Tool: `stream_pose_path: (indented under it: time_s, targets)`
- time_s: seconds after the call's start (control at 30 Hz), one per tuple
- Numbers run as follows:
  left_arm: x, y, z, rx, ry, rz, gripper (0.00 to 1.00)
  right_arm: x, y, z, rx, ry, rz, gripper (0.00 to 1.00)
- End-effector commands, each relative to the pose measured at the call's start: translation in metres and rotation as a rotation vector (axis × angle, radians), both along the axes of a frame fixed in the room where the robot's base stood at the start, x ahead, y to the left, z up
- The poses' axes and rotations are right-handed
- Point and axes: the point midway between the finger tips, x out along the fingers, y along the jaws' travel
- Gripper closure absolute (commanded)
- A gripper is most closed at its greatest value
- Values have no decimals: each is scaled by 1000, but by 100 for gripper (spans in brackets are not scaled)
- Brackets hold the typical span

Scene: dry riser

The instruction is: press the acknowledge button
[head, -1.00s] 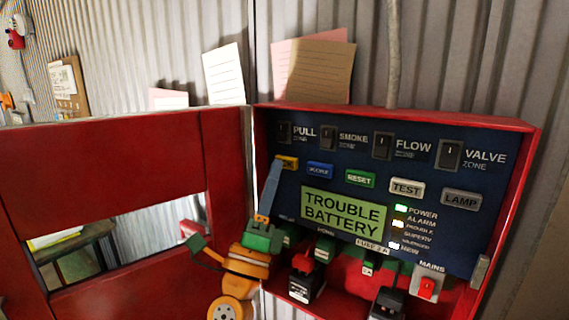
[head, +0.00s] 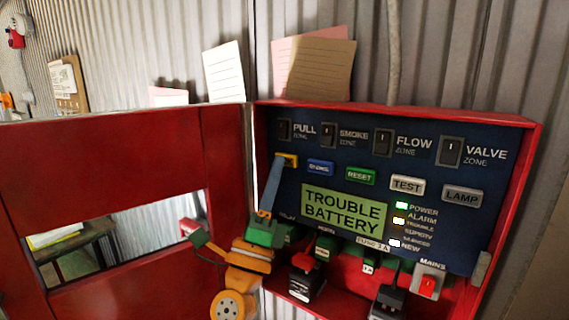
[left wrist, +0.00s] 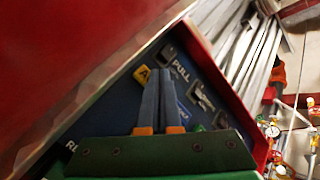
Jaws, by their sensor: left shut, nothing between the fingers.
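The acknowledge button is the yellow button (head: 290,160) at the upper left of the dark blue panel (head: 400,262). It also shows in the left wrist view (left wrist: 141,76), with a letter A visible, beside the fingertips. My left gripper (head: 278,157) is shut, its blue fingers together and empty. In the head view the fingertips overlap the button's left part and hide some of it. In the left wrist view (left wrist: 158,72) the tips lie just right of the button. I cannot tell whether they touch it. My right gripper is not in view.
A blue button (head: 320,168) and a green RESET button (head: 361,176) sit close to the right. Switches (head: 328,134) line the top. The screen (head: 343,211) reads TROUBLE BATTERY. The open red door (head: 100,150) stands left; the red box rim surrounds the panel.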

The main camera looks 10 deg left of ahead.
Motion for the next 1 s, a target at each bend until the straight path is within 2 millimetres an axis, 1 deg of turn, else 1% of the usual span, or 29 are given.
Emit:
stream_pose_path:
  time_s: [0.03, 0.37, 1.0]
  targets:
    - [1, -1, -1, -1, -1, 0, 100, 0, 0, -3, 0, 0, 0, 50]
    - [2, -1, 0, 0, -1, -1, 100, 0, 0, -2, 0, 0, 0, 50]
    - [9, -3, -1, -1, 0, -1, 100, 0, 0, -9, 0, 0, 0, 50]
